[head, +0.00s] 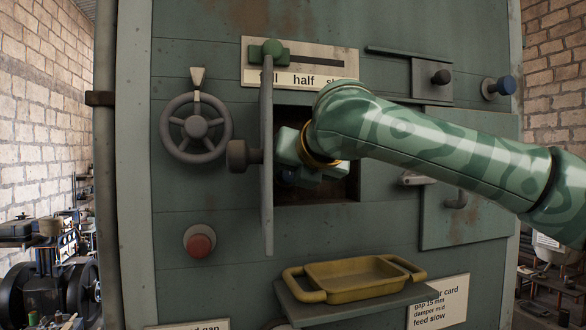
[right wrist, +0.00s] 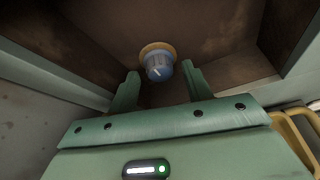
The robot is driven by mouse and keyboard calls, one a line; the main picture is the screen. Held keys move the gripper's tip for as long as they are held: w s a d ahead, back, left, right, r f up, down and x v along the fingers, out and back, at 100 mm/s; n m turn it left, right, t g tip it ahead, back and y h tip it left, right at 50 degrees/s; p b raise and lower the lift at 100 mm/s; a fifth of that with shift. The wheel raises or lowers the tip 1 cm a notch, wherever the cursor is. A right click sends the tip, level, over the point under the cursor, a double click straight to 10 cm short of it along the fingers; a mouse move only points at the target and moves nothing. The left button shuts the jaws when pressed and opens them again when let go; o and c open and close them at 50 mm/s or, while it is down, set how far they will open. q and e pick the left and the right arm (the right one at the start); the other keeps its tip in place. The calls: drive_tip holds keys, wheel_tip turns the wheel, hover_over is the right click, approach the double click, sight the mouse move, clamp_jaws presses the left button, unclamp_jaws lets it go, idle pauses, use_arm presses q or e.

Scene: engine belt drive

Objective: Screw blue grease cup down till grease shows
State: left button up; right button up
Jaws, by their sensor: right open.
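The blue grease cup (right wrist: 158,68) sits in a brass-coloured collar on the back wall of the recess, with a white mark on its face. My right gripper (head: 292,163) reaches into the recess. In the right wrist view its open fingers (right wrist: 160,75) point toward the cup, one on each side in the picture. I cannot tell whether they touch it. No grease is visible. My left gripper is not in view.
An opened door panel (head: 266,210) stands edge-on at the recess's left. A handwheel (head: 196,128), red button (head: 200,246), slider (head: 272,50), and another blue knob (head: 499,87) are on the green panel. A yellow tray (head: 352,292) sits on a shelf below.

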drive_tip(key=shift+w+d+f, duration=0.1)
drive_tip(key=shift+w+d, duration=0.05)
drive_tip(key=shift+w, duration=0.1)
drive_tip(key=shift+c, duration=0.6)
drive_tip(key=shift+a, duration=0.25)
drive_tip(key=c, duration=0.8)
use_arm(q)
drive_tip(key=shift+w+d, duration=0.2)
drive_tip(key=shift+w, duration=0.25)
use_arm(e)
drive_tip(key=shift+c, duration=0.2)
